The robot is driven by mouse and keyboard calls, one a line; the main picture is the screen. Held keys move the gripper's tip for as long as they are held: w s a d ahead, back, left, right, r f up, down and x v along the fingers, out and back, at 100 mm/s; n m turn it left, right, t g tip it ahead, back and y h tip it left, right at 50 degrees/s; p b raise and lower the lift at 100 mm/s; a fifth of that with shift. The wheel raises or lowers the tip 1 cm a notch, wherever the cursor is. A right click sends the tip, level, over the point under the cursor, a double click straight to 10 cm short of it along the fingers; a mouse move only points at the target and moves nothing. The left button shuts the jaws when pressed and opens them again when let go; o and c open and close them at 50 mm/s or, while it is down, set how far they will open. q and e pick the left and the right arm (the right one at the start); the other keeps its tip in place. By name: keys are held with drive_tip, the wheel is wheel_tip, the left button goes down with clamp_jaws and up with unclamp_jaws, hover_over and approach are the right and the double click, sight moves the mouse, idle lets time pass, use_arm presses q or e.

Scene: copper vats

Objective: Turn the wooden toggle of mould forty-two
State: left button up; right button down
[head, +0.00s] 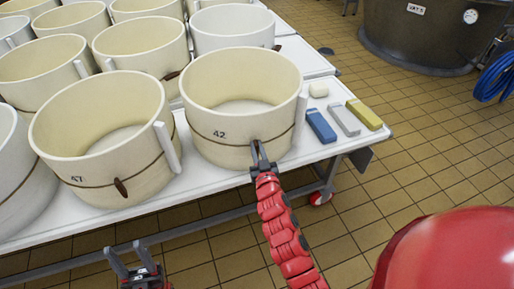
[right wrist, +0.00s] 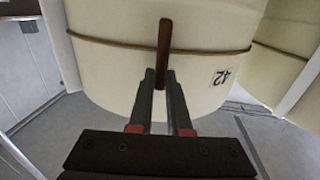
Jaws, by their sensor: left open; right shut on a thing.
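Mould forty-two (head: 238,105) is a cream round tub with a cord around it and the number 42 on its wall, at the front edge of the white table. Its wooden toggle (right wrist: 164,50) is a brown bar on the cord, upright in the right wrist view, where the mould's wall (right wrist: 115,75) also shows. My right gripper (head: 261,152) is shut on the toggle's near end; its fingers (right wrist: 160,85) stand either side of the bar. In the head view the gripper mostly hides the toggle. My left gripper (head: 130,262) is open and empty, low in front of the table.
Mould 47 (head: 105,140), with its own toggle (head: 121,188), stands left of mould forty-two. Several more moulds stand behind. Blue (head: 321,126), grey (head: 344,120) and yellow (head: 364,115) blocks lie on the table (head: 305,155) to the right.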

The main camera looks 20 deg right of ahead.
drive_tip(key=n+b, duration=0.1)
drive_tip(key=n, duration=0.2)
drive_tip(key=a+n+b, duration=0.1)
drive_tip(key=n+b, duration=0.1)
drive_tip(key=n, duration=0.1)
drive_tip(key=a+f+n+b, duration=0.1)
drive_tip(key=n+b, duration=0.1)
drive_tip(key=n, duration=0.1)
drive_tip(key=shift+w+a+f+n, duration=0.1)
drive_tip(key=shift+a+n, duration=0.05)
drive_tip(key=shift+n, duration=0.25)
drive_tip(key=n, duration=0.3)
drive_tip(key=f+n+b, duration=0.1)
drive_tip(key=shift+a, duration=0.25)
drive_tip(key=shift+f+n, duration=0.15)
drive_tip(key=shift+n, duration=0.85)
drive_tip(key=shift+f+n, duration=0.15)
drive_tip(key=shift+n, duration=0.85)
drive_tip(key=shift+b, duration=0.3)
drive_tip(key=c, duration=0.9)
unclamp_jaws()
drive_tip(key=shift+o, duration=0.2)
